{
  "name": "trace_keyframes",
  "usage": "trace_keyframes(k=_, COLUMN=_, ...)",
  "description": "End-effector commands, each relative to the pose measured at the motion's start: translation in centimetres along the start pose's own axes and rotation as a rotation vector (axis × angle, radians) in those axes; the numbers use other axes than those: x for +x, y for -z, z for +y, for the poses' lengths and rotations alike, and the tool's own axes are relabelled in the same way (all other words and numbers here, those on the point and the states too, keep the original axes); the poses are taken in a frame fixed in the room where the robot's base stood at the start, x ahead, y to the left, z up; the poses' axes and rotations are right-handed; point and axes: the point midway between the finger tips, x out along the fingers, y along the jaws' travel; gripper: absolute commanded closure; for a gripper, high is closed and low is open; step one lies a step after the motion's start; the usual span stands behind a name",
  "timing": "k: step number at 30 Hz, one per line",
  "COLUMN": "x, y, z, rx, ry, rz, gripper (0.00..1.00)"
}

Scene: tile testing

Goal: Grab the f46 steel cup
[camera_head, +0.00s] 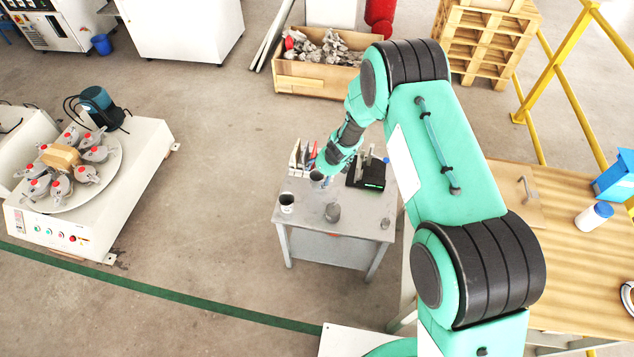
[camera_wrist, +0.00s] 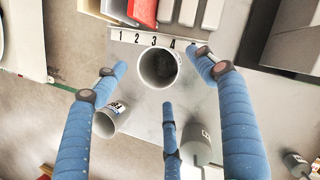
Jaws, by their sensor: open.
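My open gripper (camera_wrist: 156,62) has blue fingers spread around a grey steel cup (camera_wrist: 160,70), seen from above with its dark mouth open. The fingertips look apart from its wall. No label shows on this cup. A second cup (camera_wrist: 106,122), with a blurred white label, is at the left finger. A grey cylinder (camera_wrist: 197,147) with a part-hidden label is between the middle and right fingers. I cannot read which is f46. In the head view my gripper (camera_head: 324,172) is over the table by one cup (camera_head: 317,180); another cup (camera_head: 287,203) stands at the left edge.
A smaller grey piece (camera_head: 385,223) is near the right edge.

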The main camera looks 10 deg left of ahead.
Motion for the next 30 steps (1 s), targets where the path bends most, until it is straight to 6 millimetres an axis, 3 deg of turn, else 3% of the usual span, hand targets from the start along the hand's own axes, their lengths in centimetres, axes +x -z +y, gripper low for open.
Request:
trace_keyframes(k=16, x=0.9, y=0.0, z=0.0, rx=0.000, ry=0.000, rz=0.000, gripper=0.29)
trace_keyframes(k=30, x=5.5, y=-0.1, z=-0.1, rx=0.001, ry=0.000, rz=-0.001, gripper=0.29)
